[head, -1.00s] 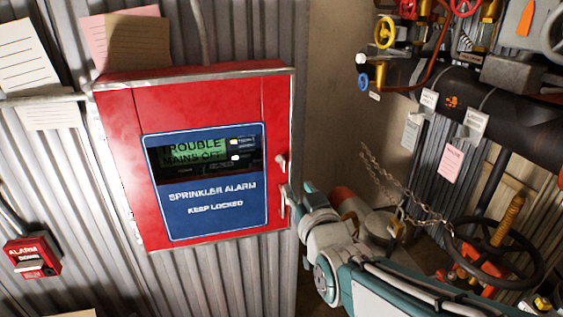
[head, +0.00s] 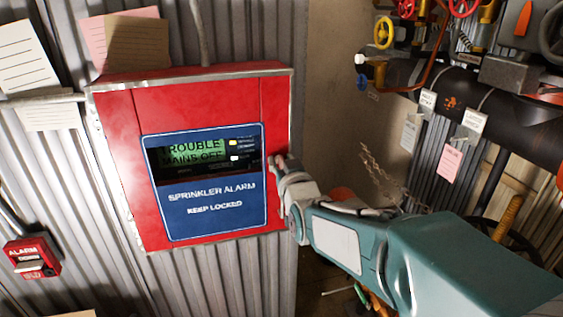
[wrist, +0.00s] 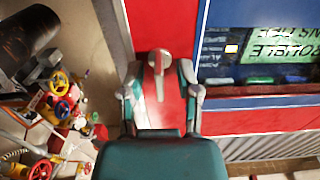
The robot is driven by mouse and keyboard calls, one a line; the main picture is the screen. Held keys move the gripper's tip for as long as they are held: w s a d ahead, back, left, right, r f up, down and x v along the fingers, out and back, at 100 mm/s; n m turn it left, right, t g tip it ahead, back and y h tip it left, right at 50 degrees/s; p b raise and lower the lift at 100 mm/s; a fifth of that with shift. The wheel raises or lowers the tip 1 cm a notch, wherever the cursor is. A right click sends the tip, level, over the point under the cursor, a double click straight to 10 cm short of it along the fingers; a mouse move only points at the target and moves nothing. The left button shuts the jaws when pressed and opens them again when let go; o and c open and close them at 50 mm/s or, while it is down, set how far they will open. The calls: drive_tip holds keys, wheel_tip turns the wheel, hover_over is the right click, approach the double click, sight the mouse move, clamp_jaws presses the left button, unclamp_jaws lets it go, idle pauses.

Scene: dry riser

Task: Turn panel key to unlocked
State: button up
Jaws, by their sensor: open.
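The red alarm panel (head: 200,100) hangs on the corrugated wall in the head view, its door closed. Its blue label reads "SPRINKLER ALARM KEEP LOCKED". My gripper (head: 283,175) is at the panel's right edge and hides most of the key fittings there. In the wrist view, where the panel's text is upside down, my gripper (wrist: 160,82) is open, with one finger on each side of the panel key (wrist: 158,62). The key's silver round part and narrow upright piece show between the fingers. I cannot tell whether either finger touches it.
A small red alarm box (head: 32,257) is on the wall at lower left. Pipes with coloured valve wheels (head: 384,32) and hanging tags (head: 452,160) stand at right. A chain (head: 375,170) hangs behind my arm. Paper notes (head: 125,40) are above the panel.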

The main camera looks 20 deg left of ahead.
clamp_jaws()
drive_tip(key=shift+m, duration=0.3)
drive_tip(key=m, duration=0.3)
drive_tip(key=shift+d+m, duration=0.1)
drive_tip(key=shift+m, duration=0.3)
drive_tip(key=m, duration=0.4)
drive_tip(key=shift+w+d+f+m, duration=0.1)
drive_tip(key=shift+f+m, duration=0.05)
drive_tip(key=shift+m, duration=0.15)
drive_tip(key=m, duration=0.8)
drive_tip(key=shift+d+f+m, duration=0.15)
drive_tip(key=shift+f+m, duration=0.15)
drive_tip(key=shift+f, duration=0.05)
drive_tip(key=shift+f+m, duration=0.1)
drive_tip(key=shift+m, duration=0.2)
